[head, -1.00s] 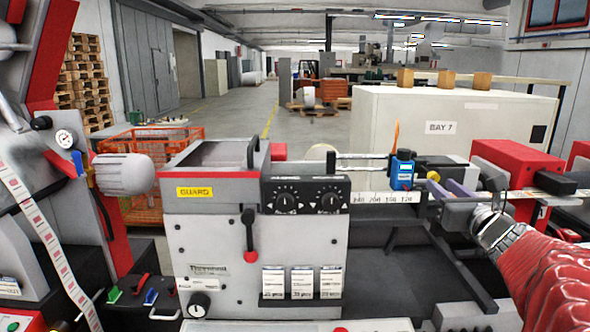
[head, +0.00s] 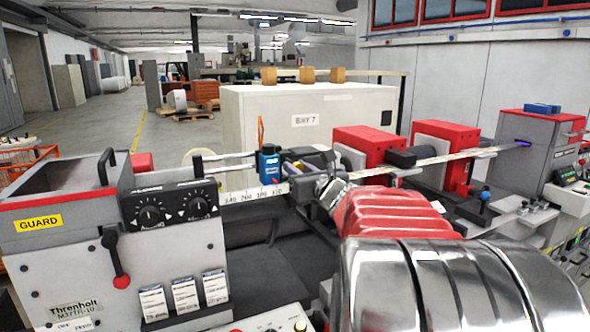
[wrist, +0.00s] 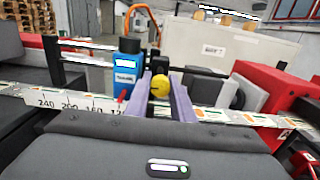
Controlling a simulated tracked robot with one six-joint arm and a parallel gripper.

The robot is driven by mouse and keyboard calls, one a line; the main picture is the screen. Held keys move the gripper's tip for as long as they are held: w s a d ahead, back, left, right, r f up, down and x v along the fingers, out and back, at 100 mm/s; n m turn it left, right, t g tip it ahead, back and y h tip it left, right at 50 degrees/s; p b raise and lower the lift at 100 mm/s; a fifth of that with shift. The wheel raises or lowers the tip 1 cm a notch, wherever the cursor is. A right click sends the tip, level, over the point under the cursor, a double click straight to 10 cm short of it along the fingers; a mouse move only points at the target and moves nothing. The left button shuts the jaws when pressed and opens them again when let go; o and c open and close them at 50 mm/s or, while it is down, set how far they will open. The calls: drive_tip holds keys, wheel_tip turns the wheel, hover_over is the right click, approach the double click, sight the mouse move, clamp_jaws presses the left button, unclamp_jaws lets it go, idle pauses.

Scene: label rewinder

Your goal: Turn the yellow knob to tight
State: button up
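The yellow knob (wrist: 160,86) shows in the wrist view, just right of a blue device (wrist: 127,66) and behind the printed scale strip. My gripper (wrist: 162,80) has two purple fingers, apart, one on each side of the knob as seen from the wrist. A narrow gap seems to show beside the knob; I cannot tell whether either finger touches it. In the head view my gripper (head: 300,172) is right beside the blue device (head: 269,165), and the knob is mostly hidden by the gripper.
The scale strip (wrist: 78,103) runs across in front of the blue device. An orange cable (wrist: 140,10) rises from the device. Red-topped blocks (head: 368,145) stand to the right along the web. The grey guard housing (head: 75,255) with black dials is at the left.

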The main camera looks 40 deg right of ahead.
clamp_jaws()
drive_tip(key=shift+m, duration=0.4)
drive_tip(key=m, duration=0.8)
drive_tip(key=shift+a, duration=0.1)
drive_tip(key=m, duration=0.4)
drive_tip(key=shift+m, duration=0.3)
drive_tip(key=m, duration=0.4)
drive_tip(key=shift+m, duration=0.4)
